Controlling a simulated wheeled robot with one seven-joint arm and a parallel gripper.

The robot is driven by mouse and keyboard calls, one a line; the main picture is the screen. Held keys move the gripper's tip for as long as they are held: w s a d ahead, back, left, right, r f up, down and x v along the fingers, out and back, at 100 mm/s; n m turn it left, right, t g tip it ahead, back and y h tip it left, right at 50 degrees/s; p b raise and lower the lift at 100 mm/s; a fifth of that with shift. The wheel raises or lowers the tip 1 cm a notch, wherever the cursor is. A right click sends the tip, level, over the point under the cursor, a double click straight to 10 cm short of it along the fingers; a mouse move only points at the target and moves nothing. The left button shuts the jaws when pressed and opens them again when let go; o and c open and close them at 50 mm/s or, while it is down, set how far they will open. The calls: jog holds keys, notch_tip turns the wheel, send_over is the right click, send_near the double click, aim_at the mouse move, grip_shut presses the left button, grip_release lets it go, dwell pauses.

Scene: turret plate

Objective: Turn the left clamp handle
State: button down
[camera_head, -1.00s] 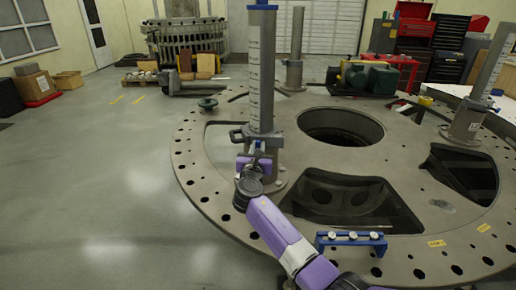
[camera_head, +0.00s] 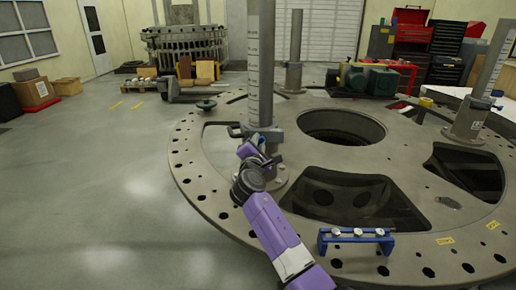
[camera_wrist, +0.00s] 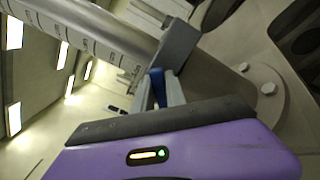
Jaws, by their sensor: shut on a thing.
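The left post (camera_head: 266,60), a tall grey column with scale marks, stands on the round plate with a grey clamp (camera_head: 268,133) around its lower part. In the wrist view the post (camera_wrist: 95,32) runs diagonally, with the clamp block (camera_wrist: 178,45) at its lower right. My gripper (camera_head: 259,151) is at the front of this clamp, tilted. In the wrist view my gripper (camera_wrist: 158,88) is shut on a narrow blue piece (camera_wrist: 157,80) just below the clamp block, which I take to be the clamp handle. Most of the handle is hidden between the fingers.
The turret plate (camera_head: 200,180) has a round central hole and large openings. A blue bar fixture (camera_head: 355,236) stands on it at the front. Another post (camera_head: 486,95) stands at the right. Open floor (camera_head: 90,190) lies to the left.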

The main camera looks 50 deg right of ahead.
jog(key=m+b, duration=0.1)
jog(key=m, duration=0.1)
jog(key=m+b, duration=0.1)
jog(key=b, duration=0.1)
jog(key=shift+f+m, duration=0.3)
jog(key=shift+m, duration=0.1)
jog(key=shift+d+m+b, duration=0.1)
jog(key=shift+m+b, duration=1.55)
jog(key=shift+m, duration=0.65)
jog(key=shift+s, duration=0.1)
jog(key=c, duration=1.4)
grip_release()
jog(key=shift+o, duration=0.2)
jog(key=shift+r, duration=0.1)
jog(key=v, duration=0.7)
jog(key=shift+s+a+b, duration=0.2)
jog(key=shift+a+b, duration=0.1)
jog(key=shift+a, duration=0.05)
